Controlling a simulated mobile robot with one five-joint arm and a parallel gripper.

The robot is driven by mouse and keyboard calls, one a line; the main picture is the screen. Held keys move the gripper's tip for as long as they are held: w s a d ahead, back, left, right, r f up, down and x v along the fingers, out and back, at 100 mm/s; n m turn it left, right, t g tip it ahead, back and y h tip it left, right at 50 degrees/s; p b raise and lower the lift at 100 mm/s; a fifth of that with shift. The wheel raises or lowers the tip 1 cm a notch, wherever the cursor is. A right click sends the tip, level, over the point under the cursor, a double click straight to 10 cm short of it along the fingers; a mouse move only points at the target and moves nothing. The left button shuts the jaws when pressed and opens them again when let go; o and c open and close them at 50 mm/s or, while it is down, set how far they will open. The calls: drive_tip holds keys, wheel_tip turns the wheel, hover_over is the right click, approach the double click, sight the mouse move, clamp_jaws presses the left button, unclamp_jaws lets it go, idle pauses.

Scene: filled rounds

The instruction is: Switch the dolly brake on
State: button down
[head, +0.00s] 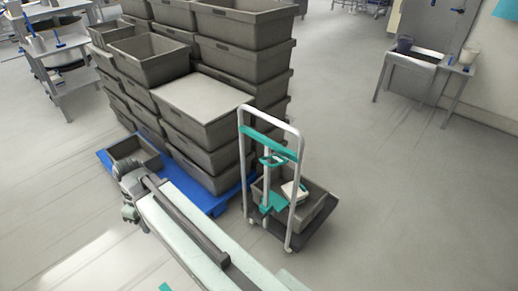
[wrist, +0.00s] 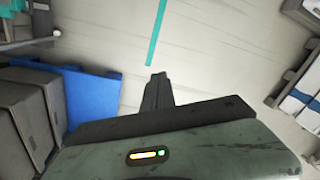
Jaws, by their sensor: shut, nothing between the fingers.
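The dolly (head: 297,150) has a white tubular handle frame, a teal crossbar and a dark low platform. It stands right of my arm in the head view. A small teal loop-shaped part (head: 273,160) sits on a thin upright inside the frame, with a flat teal part (head: 273,203) lower down. I cannot tell which is the brake or how it is set. My gripper (wrist: 157,80) shows in the wrist view as dark fingers, shut and empty, above bare floor. In the head view its fingertips cannot be made out. It is apart from the dolly.
A grey crate (head: 318,204) rides on the dolly with a pale object inside. Stacked grey crates (head: 203,127) stand on a blue pallet (head: 220,204) close left of the dolly. A teal floor line (wrist: 156,35) runs ahead of the fingers. Floor right of the dolly is clear.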

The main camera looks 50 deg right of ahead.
drive_tip(key=d+r+t+y+p, duration=0.1)
drive_tip(key=d+r+p, duration=0.35)
drive_tip(key=d, duration=0.55)
drive_tip(key=d+r+p, duration=0.4)
drive_tip(key=d+r, duration=0.1)
drive_tip(key=d, duration=0.6)
drive_tip(key=d+r+t+y+p, duration=0.1)
drive_tip(key=d+r+p, duration=0.35)
drive_tip(key=d, duration=0.55)
drive_tip(key=s+d+r+m+t+p, duration=0.1)
drive_tip(key=s+d+r+m+p, duration=0.25)
drive_tip(key=s+d, duration=0.55)
drive_tip(key=s+d+r+m+t+p, duration=0.15)
drive_tip(key=s+d+r, duration=0.25)
drive_tip(key=s+d, duration=0.5)
drive_tip(key=d+b+x, duration=0.1)
drive_tip(key=b+x, duration=1.1)
drive_tip(key=x, duration=0.2)
drive_tip(key=shift+d+f+g+h, duration=0.35)
drive_tip(key=shift+g+h, duration=0.05)
drive_tip(key=shift+g, duration=0.05)
drive_tip(key=shift+s, duration=0.2)
